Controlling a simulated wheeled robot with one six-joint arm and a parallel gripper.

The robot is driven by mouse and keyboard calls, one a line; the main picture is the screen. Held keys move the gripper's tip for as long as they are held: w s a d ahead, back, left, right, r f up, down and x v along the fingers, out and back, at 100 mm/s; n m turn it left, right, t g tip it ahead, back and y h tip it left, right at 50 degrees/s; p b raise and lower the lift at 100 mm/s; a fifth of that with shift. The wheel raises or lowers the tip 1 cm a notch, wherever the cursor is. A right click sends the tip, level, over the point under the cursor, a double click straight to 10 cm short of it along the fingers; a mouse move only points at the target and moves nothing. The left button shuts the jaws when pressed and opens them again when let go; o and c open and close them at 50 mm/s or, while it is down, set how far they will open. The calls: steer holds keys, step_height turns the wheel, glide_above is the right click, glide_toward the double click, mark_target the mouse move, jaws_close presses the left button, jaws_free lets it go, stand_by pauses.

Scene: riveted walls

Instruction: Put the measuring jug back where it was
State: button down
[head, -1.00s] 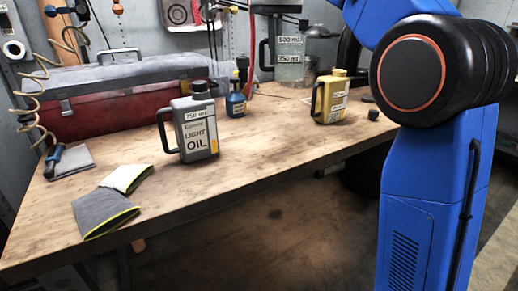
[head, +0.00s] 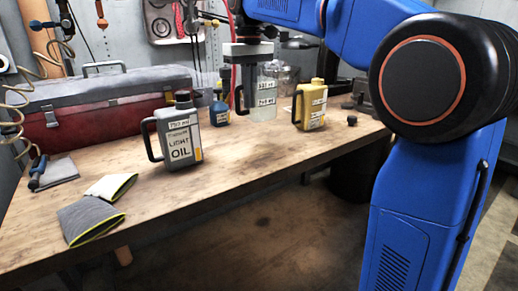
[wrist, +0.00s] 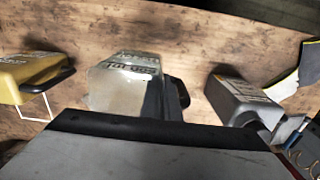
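The measuring jug (head: 264,96) is clear, with a black handle on its left and white labels reading 500 ml and 250 ml. It is upright over the back of the workbench (head: 215,185), between a blue bottle and a yellow can. I cannot tell whether its base touches the wood. My gripper (head: 250,52) is at the jug's top and shut on it; the fingertips are not clearly seen. In the wrist view the jug (wrist: 122,88) shows just past the dark edge of my gripper, its handle to the right.
A grey oil can (head: 180,135) and the blue bottle (head: 219,112) stand left of the jug. The yellow can (head: 312,104) stands close on its right. The front middle is bare.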

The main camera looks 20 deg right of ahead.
steer(key=shift+d+f, duration=0.15)
steer(key=shift+f, duration=5.05)
steer(key=shift+f, duration=0.1)
steer(key=c, duration=2)
jaws_free()
step_height(320, 180, up, 12)
steer(key=shift+s+r, duration=0.1)
steer(key=shift+r, duration=0.05)
